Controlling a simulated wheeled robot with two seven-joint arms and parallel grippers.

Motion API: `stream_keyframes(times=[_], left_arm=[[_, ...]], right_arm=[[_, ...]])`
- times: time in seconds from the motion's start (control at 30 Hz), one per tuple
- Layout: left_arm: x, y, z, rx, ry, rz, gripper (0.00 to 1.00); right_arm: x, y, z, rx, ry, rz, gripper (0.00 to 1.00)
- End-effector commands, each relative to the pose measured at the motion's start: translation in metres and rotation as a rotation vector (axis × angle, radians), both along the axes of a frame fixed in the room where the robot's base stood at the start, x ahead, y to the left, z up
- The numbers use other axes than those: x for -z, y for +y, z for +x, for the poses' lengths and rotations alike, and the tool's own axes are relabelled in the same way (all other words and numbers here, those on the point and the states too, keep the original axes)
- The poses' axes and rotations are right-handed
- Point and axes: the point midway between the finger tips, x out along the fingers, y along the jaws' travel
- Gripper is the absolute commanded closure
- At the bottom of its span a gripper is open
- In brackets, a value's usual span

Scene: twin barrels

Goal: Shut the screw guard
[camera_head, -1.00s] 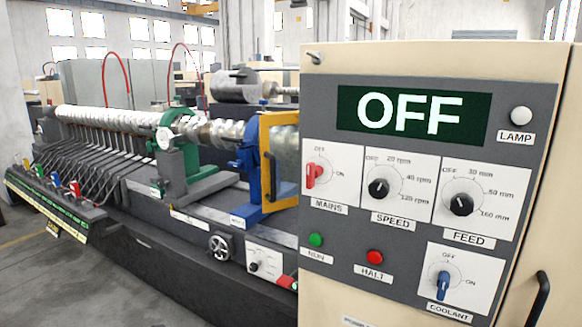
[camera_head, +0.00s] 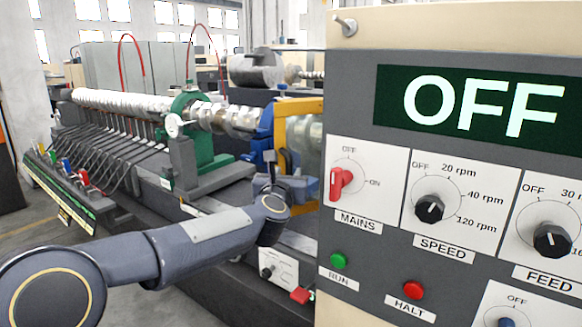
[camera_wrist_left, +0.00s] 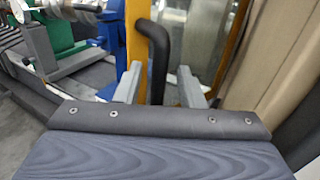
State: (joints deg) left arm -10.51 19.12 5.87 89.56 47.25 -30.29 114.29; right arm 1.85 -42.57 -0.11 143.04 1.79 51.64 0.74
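The screw guard (camera_head: 318,140) is a yellow-framed clear panel standing upright beside the blue stand (camera_head: 264,125), partly hidden behind the control cabinet. In the left wrist view, its yellow post (camera_wrist_left: 136,35) and a black handle (camera_wrist_left: 158,55) show up close. My left gripper (camera_head: 276,165) is at the guard's near side. In the wrist view, its two grey fingers (camera_wrist_left: 160,85) are apart, with the handle between them and visible gaps to the sides. Whether the fingers reach fully around the handle is unclear. My right gripper is out of view.
The control cabinet (camera_head: 365,255) fills the right side, close to the guard, and its display reads OFF. The lathe carries a long screw (camera_head: 140,103) and a green steady (camera_head: 188,135). A row of hoses lines its front. Floor is free at left.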

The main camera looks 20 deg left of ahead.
Motion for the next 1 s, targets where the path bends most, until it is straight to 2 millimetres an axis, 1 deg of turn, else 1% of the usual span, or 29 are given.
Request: stream_keyframes(times=[0.03,0.1,0.2,0.33,0.53,0.8,1.0], left_arm=[[-0.001,0.001,0.008,0.000,0.002,0.002,0.65],[-0.001,0.002,0.016,0.001,0.001,0.001,0.65],[-0.001,0.003,0.024,0.001,0.000,0.002,0.65],[0.000,0.003,0.028,0.001,0.000,0.003,0.65],[0.000,0.003,0.028,0.002,0.000,0.003,0.65],[0.000,0.003,0.028,0.002,0.000,0.003,1.00],[0.000,0.003,0.028,0.001,0.000,0.003,1.00]], right_arm=[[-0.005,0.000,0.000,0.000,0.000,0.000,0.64],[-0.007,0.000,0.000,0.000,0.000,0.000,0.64],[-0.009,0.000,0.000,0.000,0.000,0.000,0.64],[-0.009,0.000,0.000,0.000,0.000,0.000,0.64],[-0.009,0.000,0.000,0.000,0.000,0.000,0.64],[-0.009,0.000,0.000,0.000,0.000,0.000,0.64],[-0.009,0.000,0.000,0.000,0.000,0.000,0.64]])
